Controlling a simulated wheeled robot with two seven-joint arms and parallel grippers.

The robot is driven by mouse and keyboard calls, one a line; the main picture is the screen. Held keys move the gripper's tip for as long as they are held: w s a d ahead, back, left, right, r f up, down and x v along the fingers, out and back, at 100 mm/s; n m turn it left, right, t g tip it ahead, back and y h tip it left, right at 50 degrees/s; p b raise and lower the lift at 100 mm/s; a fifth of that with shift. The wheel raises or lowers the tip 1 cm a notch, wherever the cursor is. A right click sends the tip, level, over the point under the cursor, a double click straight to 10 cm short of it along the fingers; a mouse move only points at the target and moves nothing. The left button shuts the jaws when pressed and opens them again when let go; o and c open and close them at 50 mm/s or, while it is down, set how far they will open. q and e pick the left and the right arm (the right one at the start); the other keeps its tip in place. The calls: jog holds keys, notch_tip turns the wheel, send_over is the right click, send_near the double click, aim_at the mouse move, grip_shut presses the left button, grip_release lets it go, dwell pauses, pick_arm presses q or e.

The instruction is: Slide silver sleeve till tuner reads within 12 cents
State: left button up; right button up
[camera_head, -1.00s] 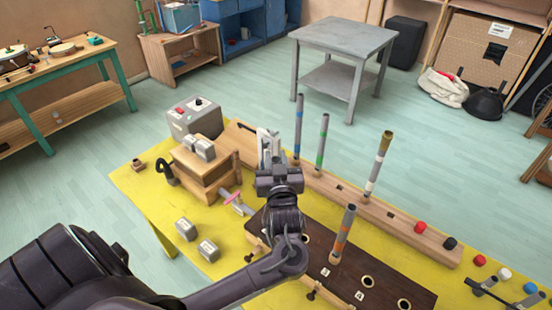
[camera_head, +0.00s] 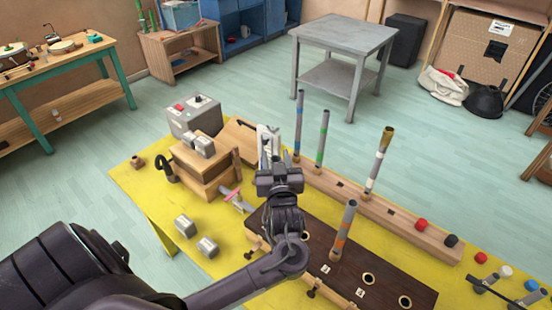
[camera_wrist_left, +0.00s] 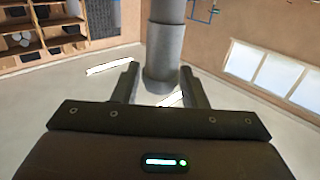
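My left gripper (camera_head: 270,165) reaches over the yellow table, by the left end of the long wooden rack. In the left wrist view a grey upright pipe (camera_wrist_left: 166,22) with a wider grey collar (camera_wrist_left: 162,66) at its lower end stands between the two fingers (camera_wrist_left: 158,82). The collar may be the silver sleeve. Small gaps seem to show beside it, so I cannot tell whether the fingers touch it. In the head view the gripper largely hides this spot, and a pale upright piece (camera_head: 268,138) shows behind it. I see no readable tuner display. My right gripper is out of view.
The wooden rack (camera_head: 410,228) holds several upright banded tubes close to the gripper. A dark board (camera_head: 385,288) with holes and an orange-banded tube (camera_head: 344,232) lies in front. A grey box (camera_head: 194,116), wooden blocks and metal cubes (camera_head: 184,226) stand left.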

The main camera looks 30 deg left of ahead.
pick_arm(q)
jog(key=shift+o, duration=0.9)
